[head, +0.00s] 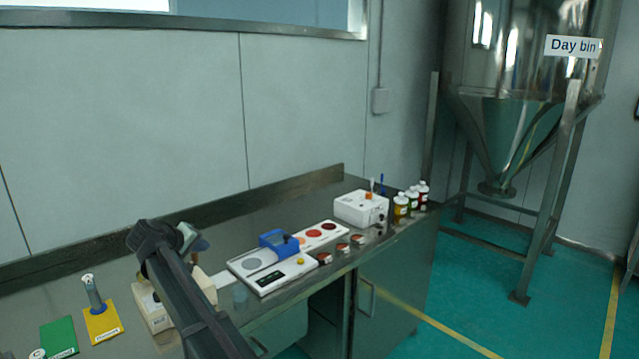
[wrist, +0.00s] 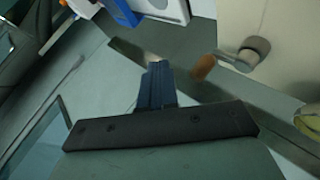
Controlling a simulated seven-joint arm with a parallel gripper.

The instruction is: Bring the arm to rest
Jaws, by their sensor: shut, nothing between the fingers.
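My gripper (wrist: 155,85) shows in the wrist view with its two dark fingers together and nothing between them. In the head view my dark arm (head: 185,295) reaches up from the bottom edge at the left of the bench. Its bent upper end stands above the bench, and the fingertips cannot be made out there. The arm partly hides a beige machine (head: 153,312). In the wrist view a beige body (wrist: 275,30) with a metal lever and a brown knob (wrist: 203,67) lies to the right of the fingers.
Beyond are a white box (head: 360,208) and several small bottles (head: 412,200). Green (head: 58,337) and yellow (head: 102,323) mats lie at the left. The wall is behind the bench.

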